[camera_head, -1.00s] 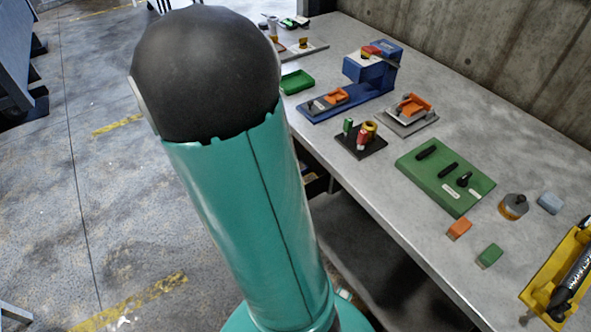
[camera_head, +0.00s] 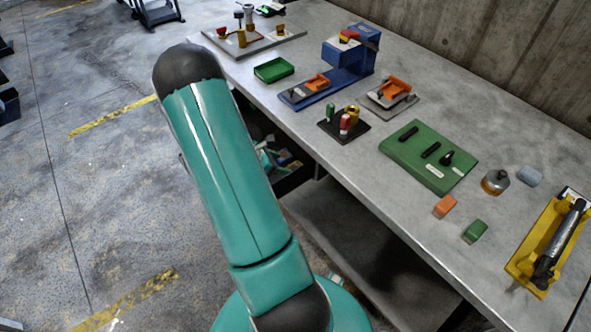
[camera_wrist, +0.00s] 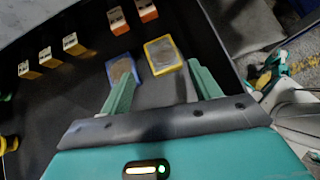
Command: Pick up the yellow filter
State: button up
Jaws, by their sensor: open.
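The yellow filter (camera_wrist: 162,55) is a flat piece with a yellow rim and a grey face. It lies in a dark open tray (camera_wrist: 65,115) in the wrist view. A similar blue-rimmed filter (camera_wrist: 122,70) lies just to its left. My gripper (camera_wrist: 158,73) is open and empty, its two green fingers pointing at the filters. The left fingertip overlaps the blue filter's lower edge in the picture; the right one is just right of the yellow filter. Height above the tray is hard to tell. The gripper is hidden in the head view.
Several labelled orange and yellow blocks (camera_wrist: 70,44) stand along the tray's far side. In the head view, the grey workbench (camera_head: 330,215) carries a green board (camera_head: 410,165), a blue fixture (camera_head: 350,75) and a yellow tool (camera_head: 545,250).

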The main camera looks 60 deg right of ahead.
aim_at(296, 168)
jog(key=x, duration=0.6)
jog(key=shift+s+f, duration=0.2)
jog(key=shift+s, duration=0.1)
jog(key=shift+c, duration=0.4)
jog(key=c, duration=0.8)
